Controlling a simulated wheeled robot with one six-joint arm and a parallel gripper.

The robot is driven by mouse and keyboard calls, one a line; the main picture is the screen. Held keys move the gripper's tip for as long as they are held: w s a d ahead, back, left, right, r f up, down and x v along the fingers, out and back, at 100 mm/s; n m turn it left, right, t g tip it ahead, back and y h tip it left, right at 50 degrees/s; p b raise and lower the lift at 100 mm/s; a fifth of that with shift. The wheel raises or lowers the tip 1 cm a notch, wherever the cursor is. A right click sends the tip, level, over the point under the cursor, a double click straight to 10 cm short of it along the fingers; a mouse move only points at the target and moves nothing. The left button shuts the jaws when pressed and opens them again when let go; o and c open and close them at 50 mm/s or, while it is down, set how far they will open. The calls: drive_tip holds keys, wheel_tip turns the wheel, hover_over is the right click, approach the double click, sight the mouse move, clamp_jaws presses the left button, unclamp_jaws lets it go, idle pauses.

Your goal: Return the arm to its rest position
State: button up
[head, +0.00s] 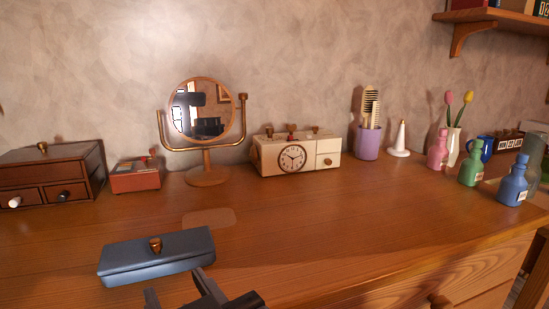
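My gripper (180,294) shows at the bottom edge of the head view, left of the middle. Two dark finger-like parts are visible with a gap between them, and nothing is seen held there. Most of the gripper and the arm is cut off by the frame. The gripper is just in front of a blue-grey lidded box (155,262) with a wooden knob, which lies on the wooden dresser top (300,225).
A round mirror (203,110) on a stand, a cream clock box (323,157), a red box (136,177) and a brown drawer box (50,174) stand along the wall. A purple cup (367,144) and several bottles (512,184) stand right. The middle front is clear.

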sight(160, 240)
drive_tip(key=b+x, duration=0.1)
drive_tip(key=x, duration=0.8)
drive_tip(key=shift+w+f+b, duration=0.15)
drive_tip(key=shift+w+b, duration=0.05)
drive_tip(key=shift+b, duration=0.15)
drive_tip(key=shift+w+a+r, duration=0.2)
drive_tip(key=shift+a+r, duration=0.05)
drive_tip(key=g+p, duration=0.1)
drive_tip(key=p, duration=0.1)
drive_tip(key=r+h+p, duration=0.1)
drive_tip(key=p, duration=0.1)
drive_tip(key=shift+w+r+g, duration=0.2)
drive_tip(key=shift+r+g, duration=0.1)
drive_tip(key=shift+g, duration=0.1)
drive_tip(key=p, duration=0.2)
drive_tip(key=g+p, duration=0.1)
drive_tip(key=p, duration=0.1)
drive_tip(key=shift+w+a+r+m+h, duration=0.1)
drive_tip(key=shift+w+r+m+h, duration=0.1)
drive_tip(key=shift+r+m+h, duration=0.15)
drive_tip(key=g+p, duration=0.1)
drive_tip(key=p, duration=0.2)
drive_tip(key=h+p, duration=0.1)
drive_tip(key=p, duration=0.3)
drive_tip(key=shift+w+a+r+g, duration=0.2)
drive_tip(key=shift+w+r+g, duration=0.2)
drive_tip(key=shift+w+p, duration=0.1)
drive_tip(key=shift+p, duration=1.15)
